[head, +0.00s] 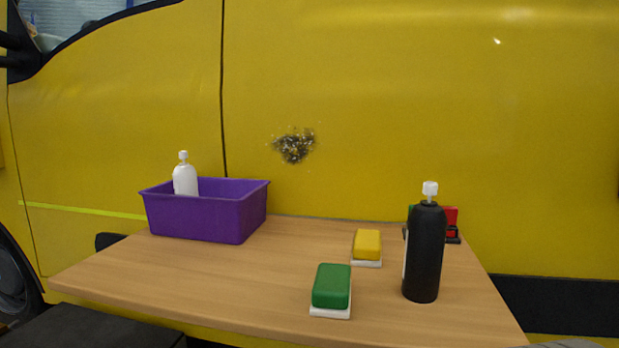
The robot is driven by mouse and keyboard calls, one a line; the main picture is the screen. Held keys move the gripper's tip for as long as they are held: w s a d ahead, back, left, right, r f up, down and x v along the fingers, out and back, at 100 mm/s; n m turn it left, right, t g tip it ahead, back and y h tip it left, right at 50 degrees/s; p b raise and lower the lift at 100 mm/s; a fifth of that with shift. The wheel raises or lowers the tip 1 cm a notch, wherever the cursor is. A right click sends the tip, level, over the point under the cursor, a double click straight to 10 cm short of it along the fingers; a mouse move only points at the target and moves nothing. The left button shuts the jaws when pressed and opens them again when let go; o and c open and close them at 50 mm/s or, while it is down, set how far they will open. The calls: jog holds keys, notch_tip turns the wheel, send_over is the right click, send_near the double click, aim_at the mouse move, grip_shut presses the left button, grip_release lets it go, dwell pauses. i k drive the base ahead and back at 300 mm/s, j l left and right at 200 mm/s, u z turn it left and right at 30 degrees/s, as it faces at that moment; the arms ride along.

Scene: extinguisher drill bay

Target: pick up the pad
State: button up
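Two sponge-like pads lie on the wooden table. The green pad (332,286) has a white underside and is near the front edge, right of the middle. The yellow pad (367,244), also with a white underside, lies farther back and slightly to the right. The two are apart, and nothing covers either one. The picture does not show which one the task means. My gripper is not in view.
A black bottle (424,255) with a white cap stands right of the pads, partly hiding a red item (451,217). A purple bin (205,216) holding a white bottle (185,178) stands back left. The table (190,272) is clear between bin and pads. Behind is a yellow vehicle (420,110) with a dark dirt patch (294,146).

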aim_at(366, 248)
jog(key=k+j, duration=0.15)
jog(key=k, duration=0.35)
jog(key=k+j+u, duration=0.1)
jog(key=k, duration=0.4)
